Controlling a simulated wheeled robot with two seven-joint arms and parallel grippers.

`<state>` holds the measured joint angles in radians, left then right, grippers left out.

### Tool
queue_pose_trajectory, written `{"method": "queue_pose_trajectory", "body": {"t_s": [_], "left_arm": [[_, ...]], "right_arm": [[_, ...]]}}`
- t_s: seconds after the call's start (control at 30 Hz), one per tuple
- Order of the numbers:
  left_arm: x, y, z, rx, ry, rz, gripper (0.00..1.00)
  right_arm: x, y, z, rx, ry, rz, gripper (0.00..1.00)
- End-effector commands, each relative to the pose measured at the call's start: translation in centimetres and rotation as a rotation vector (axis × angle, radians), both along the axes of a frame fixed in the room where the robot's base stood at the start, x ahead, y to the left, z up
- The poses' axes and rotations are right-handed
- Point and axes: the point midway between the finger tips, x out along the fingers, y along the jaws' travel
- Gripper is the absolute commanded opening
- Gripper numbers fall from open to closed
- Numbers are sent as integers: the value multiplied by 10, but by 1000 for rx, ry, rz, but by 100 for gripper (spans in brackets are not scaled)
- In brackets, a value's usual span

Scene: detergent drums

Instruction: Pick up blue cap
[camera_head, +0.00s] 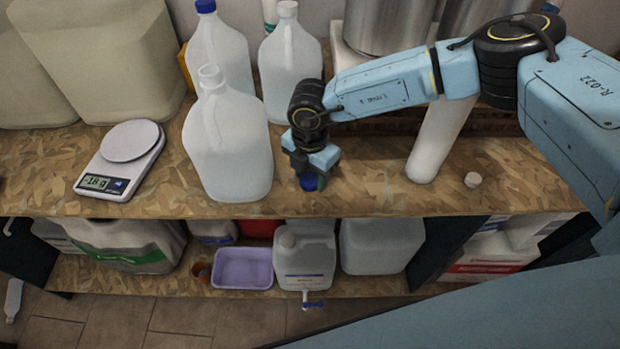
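The blue cap (309,183) is at the front part of the chipboard worktop (365,195), right of the open white jug (228,145). My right gripper (310,174) reaches down from above, with its tip right at the cap. The fingers are small and dark, and they partly hide the cap. I cannot tell whether they are closed on it or just around it, or whether the cap touches the worktop. My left gripper is not in view.
A kitchen scale (123,158) stands left of the jug. Two more jugs stand behind, one with a blue cap (205,6). The shelf below holds a purple tub (242,268) and canisters.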

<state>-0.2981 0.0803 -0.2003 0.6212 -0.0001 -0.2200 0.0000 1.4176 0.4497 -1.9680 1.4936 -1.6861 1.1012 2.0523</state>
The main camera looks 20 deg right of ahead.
Motion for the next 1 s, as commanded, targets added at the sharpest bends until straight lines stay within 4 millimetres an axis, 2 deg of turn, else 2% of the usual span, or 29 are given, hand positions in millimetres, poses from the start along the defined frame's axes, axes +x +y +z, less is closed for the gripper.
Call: {"method": "queue_pose_trajectory", "body": {"t_s": [0.03, 0.2, 0.57, 0.67, 1.0], "left_arm": [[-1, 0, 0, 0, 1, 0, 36], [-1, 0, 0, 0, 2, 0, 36], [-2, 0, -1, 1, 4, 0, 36], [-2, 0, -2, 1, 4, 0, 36], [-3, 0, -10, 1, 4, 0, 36]], "right_arm": [[0, 0, 0, 0, 0, 0, 41], [0, 0, 0, 0, 0, 0, 19], [0, 0, 5, 1, -1, 0, 18], [1, 0, 17, 3, -2, -1, 18], [1, 0, 82, 1, -3, 0, 18]]}}
